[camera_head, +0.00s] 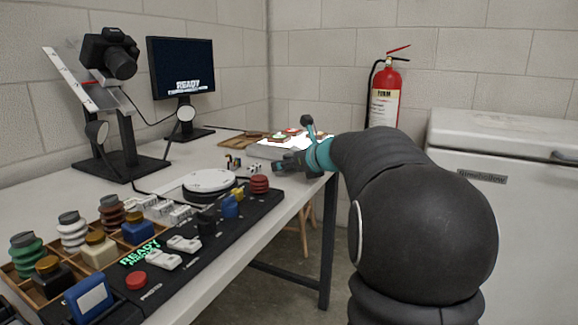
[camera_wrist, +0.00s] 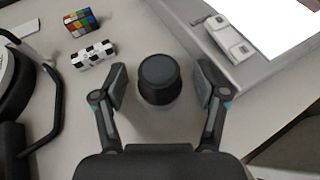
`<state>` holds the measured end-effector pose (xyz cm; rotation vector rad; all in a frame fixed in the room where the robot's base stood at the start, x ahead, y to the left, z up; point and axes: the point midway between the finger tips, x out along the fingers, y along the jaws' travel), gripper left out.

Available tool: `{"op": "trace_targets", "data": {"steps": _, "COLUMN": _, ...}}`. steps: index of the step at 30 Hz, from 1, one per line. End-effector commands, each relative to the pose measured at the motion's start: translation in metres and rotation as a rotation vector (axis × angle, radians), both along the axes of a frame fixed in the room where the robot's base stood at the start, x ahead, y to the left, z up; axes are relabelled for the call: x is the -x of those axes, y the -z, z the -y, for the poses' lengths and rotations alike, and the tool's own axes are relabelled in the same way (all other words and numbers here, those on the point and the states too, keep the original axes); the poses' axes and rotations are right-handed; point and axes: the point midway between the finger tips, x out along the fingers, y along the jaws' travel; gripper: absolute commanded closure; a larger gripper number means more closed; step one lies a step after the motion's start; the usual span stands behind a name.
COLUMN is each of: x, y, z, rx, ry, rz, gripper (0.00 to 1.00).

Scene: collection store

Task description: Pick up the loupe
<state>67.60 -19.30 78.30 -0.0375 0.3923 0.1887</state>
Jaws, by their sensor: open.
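The loupe, a short black cylinder (camera_wrist: 159,80), stands upright on the pale table in the wrist view, with its round dark top facing me. My gripper (camera_wrist: 161,86) is open, with one finger on each side of the loupe. Gaps show between the fingers and the loupe, so they look apart from it. In the head view my gripper (camera_head: 291,164) is low over the far right part of the table. I cannot make out the loupe there; my gripper and arm may hide it.
A small white device (camera_wrist: 230,38) is by the bright panel (camera_wrist: 282,18). A white turntable (camera_head: 209,181) and a black control panel (camera_head: 190,240) stand nearer.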

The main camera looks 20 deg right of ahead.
Motion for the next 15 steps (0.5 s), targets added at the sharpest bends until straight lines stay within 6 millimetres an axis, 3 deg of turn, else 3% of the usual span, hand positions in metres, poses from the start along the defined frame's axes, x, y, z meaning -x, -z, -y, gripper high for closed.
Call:
{"op": "trace_targets", "data": {"steps": 6, "x": -0.0002, "y": -0.0003, "z": -0.0001, "rx": 0.0, "ry": 0.0, "rz": 0.001, "gripper": 0.3}}
{"op": "trace_targets", "data": {"steps": 13, "x": -0.0001, "y": -0.0003, "z": -0.0001, "rx": 0.0, "ry": 0.0, "rz": 0.0, "gripper": 0.88}}
{"op": "trace_targets", "data": {"steps": 15, "x": 0.0, "y": -0.0004, "z": -0.0001, "rx": 0.0, "ry": 0.0, "rz": 0.001, "gripper": 0.93}}
